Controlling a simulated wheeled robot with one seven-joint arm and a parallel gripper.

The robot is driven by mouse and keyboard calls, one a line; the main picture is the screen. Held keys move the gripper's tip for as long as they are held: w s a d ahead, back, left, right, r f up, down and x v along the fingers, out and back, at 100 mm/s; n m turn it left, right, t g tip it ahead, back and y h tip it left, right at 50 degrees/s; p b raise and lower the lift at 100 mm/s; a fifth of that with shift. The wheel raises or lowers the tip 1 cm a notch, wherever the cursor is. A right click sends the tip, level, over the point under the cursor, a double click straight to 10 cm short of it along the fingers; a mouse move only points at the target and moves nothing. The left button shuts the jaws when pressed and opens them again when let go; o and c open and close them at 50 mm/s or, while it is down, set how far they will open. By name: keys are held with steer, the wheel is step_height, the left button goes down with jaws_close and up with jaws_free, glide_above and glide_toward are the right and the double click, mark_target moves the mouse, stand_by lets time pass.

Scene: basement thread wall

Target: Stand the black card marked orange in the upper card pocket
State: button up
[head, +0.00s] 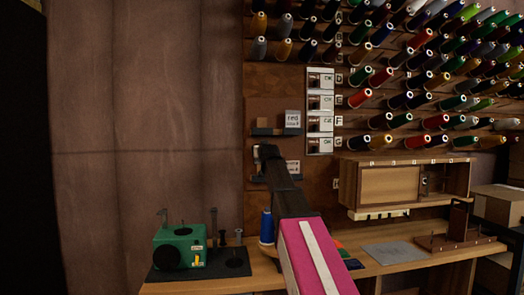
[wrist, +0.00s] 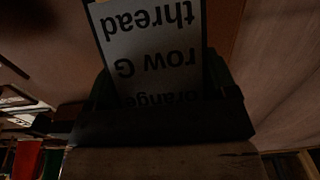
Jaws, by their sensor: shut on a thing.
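The orange card (wrist: 155,55) fills the top middle of the wrist view, its face grey in shadow. Its upside-down print reads "thread", "row G" and "orange". My gripper (head: 266,153) is shut on it; dark gripper parts cover the card's end near "orange" in the wrist view. In the head view, my gripper is in front of the wall just below the upper card pocket (head: 275,132), and I cannot make out the card there. A pale card reading "red" (head: 293,118) stands at the right of the upper pocket. The lower pocket (head: 258,179) is partly hidden by my arm.
Thread cones (head: 435,80) on pegs fill the wall at upper right, beside a white labelled strip (head: 320,110). A wooden cabinet (head: 390,184) hangs to the right. A green machine (head: 180,246) and a blue cone (head: 266,228) stand on the bench below. The wall at left is bare.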

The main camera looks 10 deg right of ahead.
steer(key=o, duration=0.9)
steer(key=shift+r, duration=0.1)
steer(key=shift+r, duration=0.45)
steer(key=s, duration=1.2)
steer(key=shift+r, duration=0.1)
steer(key=shift+s, duration=0.1)
